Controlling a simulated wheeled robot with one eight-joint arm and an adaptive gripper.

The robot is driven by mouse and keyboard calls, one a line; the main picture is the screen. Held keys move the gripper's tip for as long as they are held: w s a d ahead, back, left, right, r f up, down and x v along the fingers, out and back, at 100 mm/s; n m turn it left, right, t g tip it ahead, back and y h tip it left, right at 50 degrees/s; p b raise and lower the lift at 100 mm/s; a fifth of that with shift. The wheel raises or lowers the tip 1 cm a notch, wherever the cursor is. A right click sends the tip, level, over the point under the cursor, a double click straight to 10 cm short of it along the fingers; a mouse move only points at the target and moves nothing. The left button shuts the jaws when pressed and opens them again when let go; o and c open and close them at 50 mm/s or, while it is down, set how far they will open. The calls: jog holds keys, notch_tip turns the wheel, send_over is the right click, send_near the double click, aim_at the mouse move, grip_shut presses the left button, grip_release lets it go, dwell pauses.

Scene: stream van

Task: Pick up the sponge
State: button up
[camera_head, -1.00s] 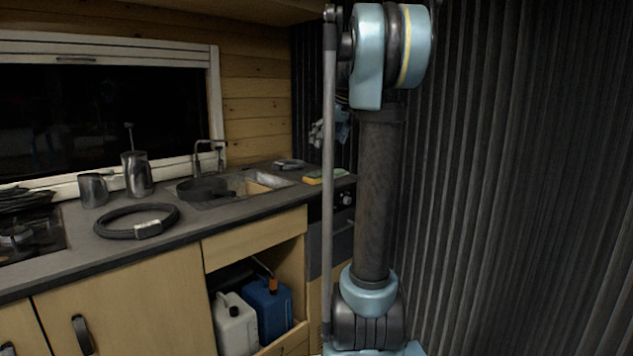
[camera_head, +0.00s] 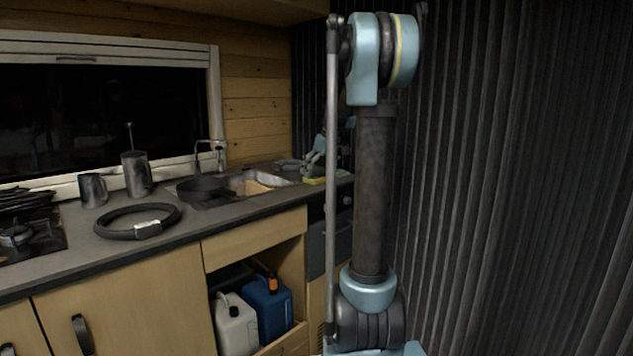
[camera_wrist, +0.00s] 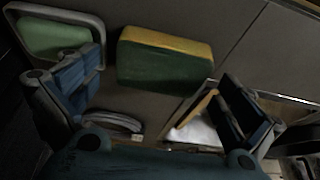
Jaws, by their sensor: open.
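The sponge (camera_wrist: 165,60) is a yellow and green block lying on the dark counter. In the wrist view it shows just beyond and between my open fingers, and nothing holds it. My gripper (camera_wrist: 160,105) is open and empty. In the head view the sponge (camera_head: 314,181) is a small yellow strip at the right end of the counter, partly hidden by my gripper (camera_head: 312,165), which is low above it. I cannot tell from these views whether a finger touches the counter.
A pale green item in a grey-rimmed holder (camera_wrist: 50,35) lies left of the sponge. The sink (camera_head: 245,184) with a tap and a dark pan (camera_head: 203,188) is nearby. A black coiled hose (camera_head: 110,232) and metal mugs (camera_head: 137,175) stand farther left. A dark corrugated wall (camera_head: 520,150) is at right.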

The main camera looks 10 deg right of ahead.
aim_at(317, 173)
jog(key=shift+w+a+f, duration=0.15)
jog(key=shift+w+f, duration=0.05)
jog(key=shift+f, duration=0.5)
jog(key=shift+c, duration=0.2)
jog(key=c, duration=0.7)
jog(key=shift+r, duration=0.15)
notch_tip(317, 173, up, 10)
jog(key=shift+f, duration=0.1)
jog(key=shift+o, duration=0.3)
